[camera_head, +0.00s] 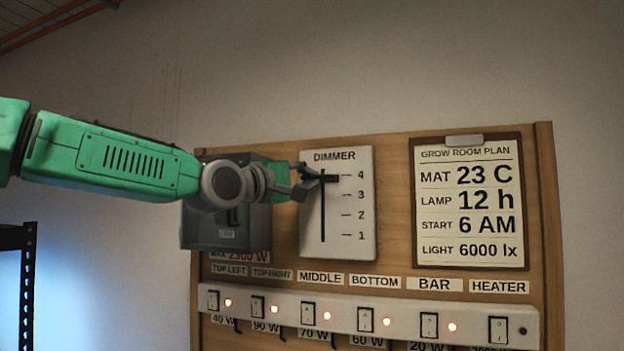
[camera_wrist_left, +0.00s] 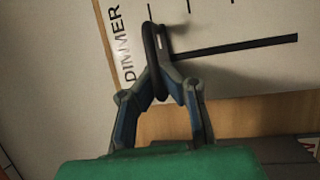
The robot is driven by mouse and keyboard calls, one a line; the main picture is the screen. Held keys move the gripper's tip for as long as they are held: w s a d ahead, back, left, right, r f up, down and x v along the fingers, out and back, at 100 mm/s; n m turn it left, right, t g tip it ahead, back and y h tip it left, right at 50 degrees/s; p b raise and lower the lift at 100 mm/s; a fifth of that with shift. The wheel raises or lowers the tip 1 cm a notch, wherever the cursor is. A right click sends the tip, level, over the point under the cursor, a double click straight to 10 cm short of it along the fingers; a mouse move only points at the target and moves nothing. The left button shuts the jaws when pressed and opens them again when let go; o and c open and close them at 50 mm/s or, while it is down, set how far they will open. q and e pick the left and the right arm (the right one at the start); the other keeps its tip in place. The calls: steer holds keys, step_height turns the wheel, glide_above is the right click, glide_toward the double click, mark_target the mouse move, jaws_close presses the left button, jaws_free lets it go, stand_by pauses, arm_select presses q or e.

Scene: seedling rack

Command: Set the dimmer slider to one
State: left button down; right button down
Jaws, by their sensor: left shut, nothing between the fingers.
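The white dimmer panel (camera_head: 362,215) has a vertical slot and marks from 4 at the top to 1 at the bottom. Its dark slider knob (camera_head: 327,178) is level with the 4 mark. My left gripper (camera_head: 309,177) reaches in from the left, its tips at the knob. In the left wrist view the shut fingers (camera_wrist_left: 163,75) meet right by the knob (camera_wrist_left: 154,45), with nothing between them. I cannot tell whether they touch it. The slot (camera_wrist_left: 240,45) runs bare away from the knob. My right gripper is not in view.
A grey box (camera_head: 212,236) is on the wooden board (camera_head: 395,200) behind my left wrist. A white strip (camera_head: 390,318) with several switches and lit lamps runs below the panel. A grow room plan (camera_head: 468,255) hangs at right. Space before the panel's lower half is clear.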

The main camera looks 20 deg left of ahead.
arm_select(q)
steer(key=shift+a+r, duration=0.1)
steer(key=shift+a, duration=0.05)
steer(key=shift+d, duration=0.2)
steer(key=c, duration=2)
jaws_free()
steer(key=shift+s+d, duration=0.1)
steer(key=shift+d, duration=0.2)
steer(key=shift+c, duration=0.2)
steer(key=o, duration=0.4)
steer(key=shift+s+d, duration=0.15)
steer(key=shift+d, duration=0.1)
steer(key=shift+c, duration=0.2)
steer(key=shift+s+d+r, duration=0.1)
steer(key=shift+s+d, duration=0.05)
steer(key=shift+d, duration=0.1)
steer(key=shift+a, duration=0.25)
steer(key=v, duration=1.1)
steer(key=shift+s, duration=0.35)
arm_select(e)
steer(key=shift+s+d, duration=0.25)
